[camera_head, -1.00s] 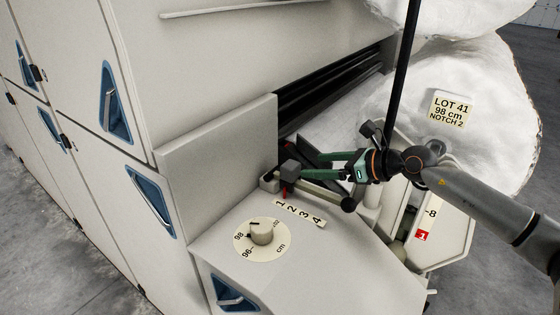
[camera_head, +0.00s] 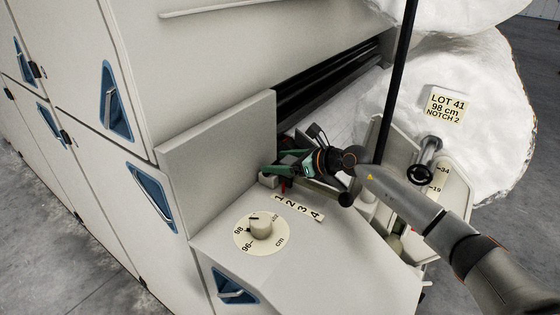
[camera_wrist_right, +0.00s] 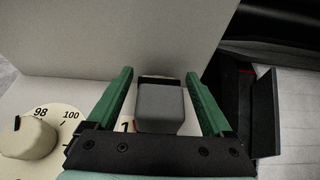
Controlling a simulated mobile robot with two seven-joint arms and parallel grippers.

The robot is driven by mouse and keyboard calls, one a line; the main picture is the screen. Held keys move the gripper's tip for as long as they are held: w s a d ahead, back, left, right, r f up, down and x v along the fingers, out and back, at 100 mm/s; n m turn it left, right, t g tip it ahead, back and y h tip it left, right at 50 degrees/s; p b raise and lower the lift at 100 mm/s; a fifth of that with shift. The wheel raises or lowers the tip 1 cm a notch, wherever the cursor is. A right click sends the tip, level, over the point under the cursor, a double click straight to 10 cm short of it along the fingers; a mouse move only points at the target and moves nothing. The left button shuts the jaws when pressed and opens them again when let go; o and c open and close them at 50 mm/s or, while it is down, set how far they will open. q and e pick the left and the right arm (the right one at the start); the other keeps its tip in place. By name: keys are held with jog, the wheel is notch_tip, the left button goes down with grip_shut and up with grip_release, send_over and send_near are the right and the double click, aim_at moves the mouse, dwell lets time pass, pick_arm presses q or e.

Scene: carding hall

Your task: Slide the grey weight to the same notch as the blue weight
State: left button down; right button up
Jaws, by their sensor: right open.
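The grey weight (camera_wrist_right: 160,106) is a small block with a dark top edge in the right wrist view. It sits at the "1" end of the notch scale (camera_head: 297,208), which is marked 1 to 4. My right gripper (camera_wrist_right: 160,78) is open, with one green finger on each side of the weight and visible gaps between. In the head view my right gripper (camera_head: 281,164) covers most of the weight, and a red marker (camera_head: 283,186) shows just below it. I cannot make out a blue weight in either view. My left gripper is not in view.
A round dial (camera_head: 261,229) marked in cm sits on the ledge left of the scale. A pale upright panel (camera_head: 220,145) stands behind it. A white fibre roll with a label (camera_head: 447,105) reading "LOT 41, 98 cm, NOTCH 2" is at right. A black post (camera_head: 400,70) rises near my arm.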

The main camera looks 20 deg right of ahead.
grip_shut()
dwell(0.7)
dwell(0.3)
